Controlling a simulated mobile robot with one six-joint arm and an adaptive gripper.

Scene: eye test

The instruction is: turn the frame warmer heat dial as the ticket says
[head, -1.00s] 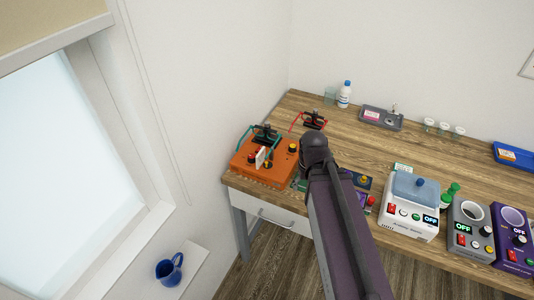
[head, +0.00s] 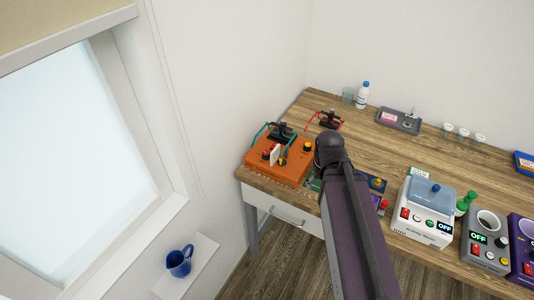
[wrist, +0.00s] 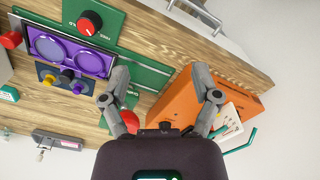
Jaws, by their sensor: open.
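My gripper (wrist: 161,72) is open and empty in the wrist view, its fingers spread above the table between a green panel and an orange box. In the head view my arm hides it. A grey device (head: 485,240) with a round opening, a display reading OFF and a dark dial (head: 501,242) stands at the right of the table. A purple device (head: 523,252) stands beside it, cut by the picture edge. I cannot tell which device is the frame warmer.
A grey tray (head: 398,121), bottle (head: 362,96) and cups lie behind.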

